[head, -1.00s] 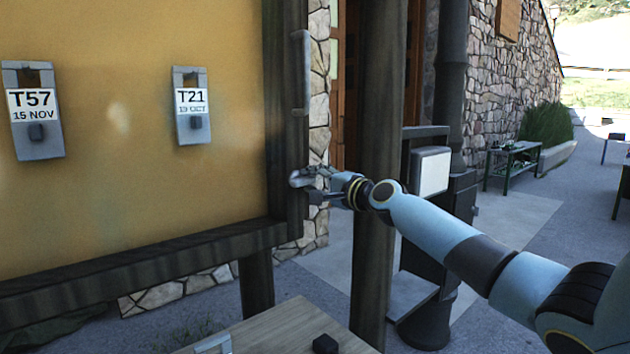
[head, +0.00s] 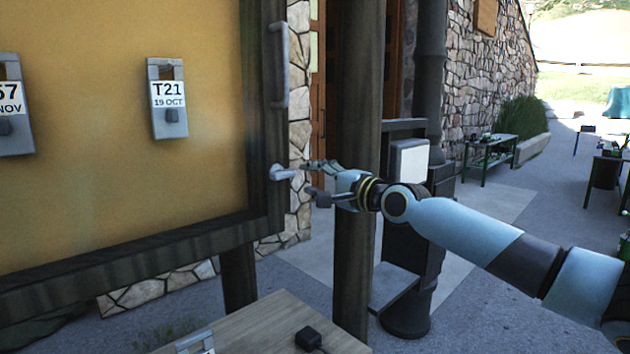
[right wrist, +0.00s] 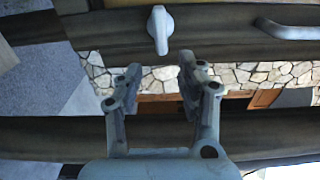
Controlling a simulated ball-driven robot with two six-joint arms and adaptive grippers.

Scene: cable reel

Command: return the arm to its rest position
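My right gripper (head: 311,179) reaches in from the right in the head view. Its fingers are spread and empty, a little to the right of a grey latch knob (head: 283,172) on the dark wooden frame of the yellow board (head: 90,190). In the right wrist view the two open fingers (right wrist: 158,74) show with a gap between them. The knob (right wrist: 159,28) lies beyond them, apart from both fingertips. My left gripper is not in view.
A bar handle (head: 279,65) is fixed above the knob. A dark wooden post (head: 355,130) stands close behind the gripper. A wooden table (head: 270,330) with a small black block (head: 308,339) is below. Tagged holders, one marked T21 (head: 167,98), hang on the board.

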